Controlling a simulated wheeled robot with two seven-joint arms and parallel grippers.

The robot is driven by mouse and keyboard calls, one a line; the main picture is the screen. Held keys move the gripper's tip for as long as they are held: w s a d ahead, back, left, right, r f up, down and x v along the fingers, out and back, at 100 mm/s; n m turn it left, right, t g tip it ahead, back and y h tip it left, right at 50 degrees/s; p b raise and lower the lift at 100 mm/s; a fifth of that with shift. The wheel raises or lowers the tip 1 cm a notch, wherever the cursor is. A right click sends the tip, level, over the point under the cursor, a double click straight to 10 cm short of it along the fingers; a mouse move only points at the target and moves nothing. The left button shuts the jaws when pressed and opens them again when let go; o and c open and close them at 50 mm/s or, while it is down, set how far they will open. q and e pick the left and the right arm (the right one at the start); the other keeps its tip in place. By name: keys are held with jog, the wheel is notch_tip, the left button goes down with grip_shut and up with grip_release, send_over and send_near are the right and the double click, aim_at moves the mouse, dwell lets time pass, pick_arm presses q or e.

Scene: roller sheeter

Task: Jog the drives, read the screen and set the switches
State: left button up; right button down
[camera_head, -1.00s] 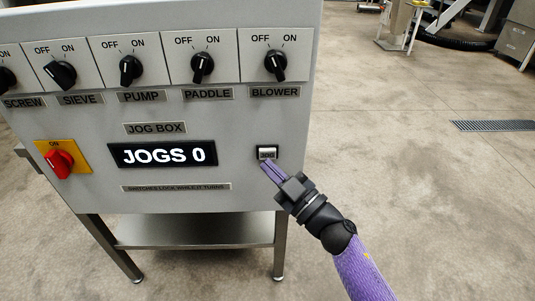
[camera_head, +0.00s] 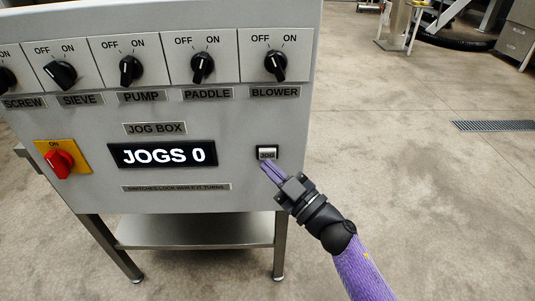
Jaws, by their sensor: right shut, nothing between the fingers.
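The grey control box carries a JOG BOX screen (camera_head: 163,155) reading "JOGS 0". A small JOG push button (camera_head: 267,153) is to its right. My right gripper (camera_head: 266,166) is shut and empty, its purple fingertips just below the button; I cannot tell whether they touch the panel. A row of black OFF/ON switches runs along the top: sieve (camera_head: 62,74), pump (camera_head: 131,69), paddle (camera_head: 202,67) and blower (camera_head: 276,65), with screw (camera_head: 6,79) cut off at the left edge. Their exact settings are hard to read. My left gripper is out of view.
A red rotary switch (camera_head: 60,163) on a yellow plate marked ON is at the panel's lower left. A small label (camera_head: 176,187) under the screen mentions the switches. The box stands on metal legs with a shelf (camera_head: 190,231).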

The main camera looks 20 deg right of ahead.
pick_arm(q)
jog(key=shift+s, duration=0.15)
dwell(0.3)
pick_arm(e)
jog(key=shift+w+d, duration=0.1)
jog(key=shift+w, duration=0.3)
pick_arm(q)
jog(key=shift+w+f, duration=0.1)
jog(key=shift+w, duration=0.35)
